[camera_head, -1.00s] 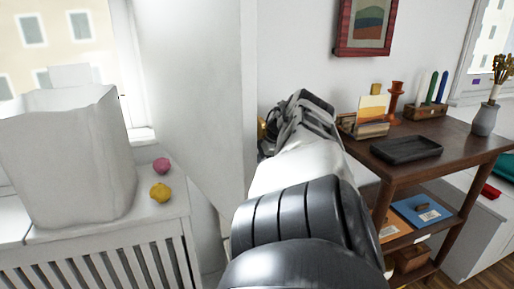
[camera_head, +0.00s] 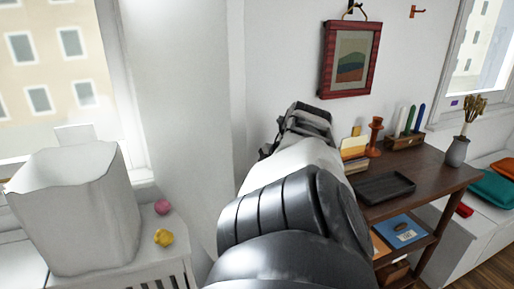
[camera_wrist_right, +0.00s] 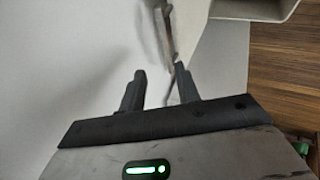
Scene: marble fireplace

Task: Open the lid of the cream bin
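No bin with a lid can be made out for certain. A pale cream-white box-like form with a raised rim (camera_wrist_right: 262,8) shows at the top right of the right wrist view; it may be part of the bin. My right gripper (camera_wrist_right: 160,72) is open, its two dark fingers apart. A thin grey strip (camera_wrist_right: 168,40) hangs just beyond the fingertips, and I cannot tell whether they touch it. In the head view my arm fills the middle and hides what lies behind it; its fingers cannot be made out there. My left gripper is not in view.
A white open-topped container (camera_head: 78,210) stands on the left ledge, beside a pink ball (camera_head: 162,207) and a yellow one (camera_head: 163,237). A dark wooden shelf table (camera_head: 425,182) stands right of my arm, carrying a black tray (camera_head: 384,187) and a grey vase (camera_head: 457,151).

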